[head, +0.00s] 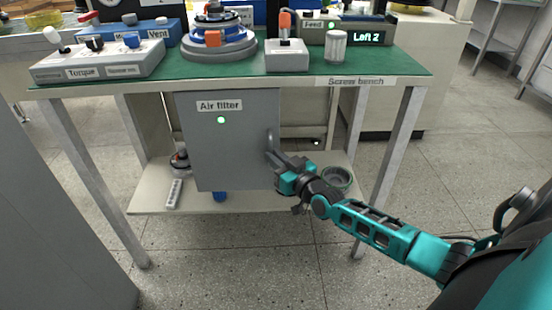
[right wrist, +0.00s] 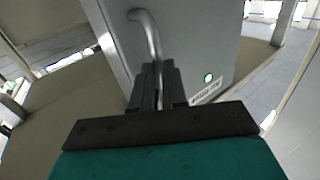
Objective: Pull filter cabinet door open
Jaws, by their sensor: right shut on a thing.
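The filter cabinet door (head: 228,150) is a grey panel under the bench, labelled "Air filter", with a green light near its top. It also shows in the right wrist view (right wrist: 195,45). Its handle (head: 270,141) is a curved grey bar at the door's right edge, and it runs down between my fingers in the right wrist view (right wrist: 150,35). My right gripper (head: 276,157) is shut on the handle; the fingers (right wrist: 158,90) hide its lower part. I cannot tell exactly how far the door stands open. My left gripper is not in view.
The green-topped screw bench (head: 210,71) carries control boxes and a round blue-and-grey device (head: 218,40). Its lower shelf (head: 250,202) holds a round dark dish (head: 337,177) and small items. Bench legs (head: 392,150) stand left and right. The floor (head: 230,265) in front is clear.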

